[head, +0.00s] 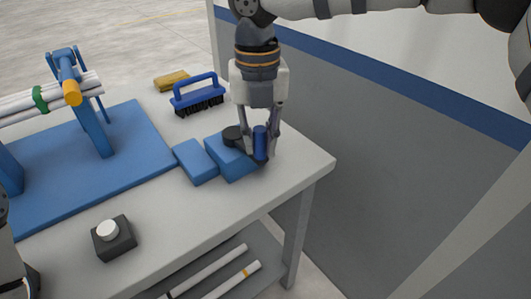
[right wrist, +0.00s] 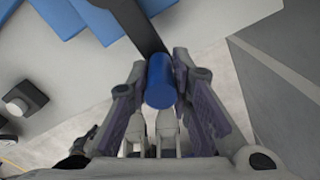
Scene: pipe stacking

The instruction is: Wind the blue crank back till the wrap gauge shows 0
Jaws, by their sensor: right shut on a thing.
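The blue crank's handle (head: 260,142) is an upright blue cylinder by the blue box (head: 232,158) near the table's right corner. My right gripper (head: 261,150) points down and is shut on this handle. In the right wrist view the blue handle (right wrist: 161,82) sits between the two fingers (right wrist: 160,95), and a dark crank arm (right wrist: 135,22) runs from it toward the top. A dark round hub (head: 233,135) shows beside the handle. I cannot make out a wrap gauge reading. Part of my left arm shows at the lower left edge; its fingers cannot be made out.
A blue-handled brush (head: 198,98) and a yellow sponge (head: 171,80) lie behind the crank. A blue stand (head: 93,128) holds white pipes (head: 45,103) with a green band. A dark button box (head: 114,240) is at the front. A grey wall (head: 400,135) stands right.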

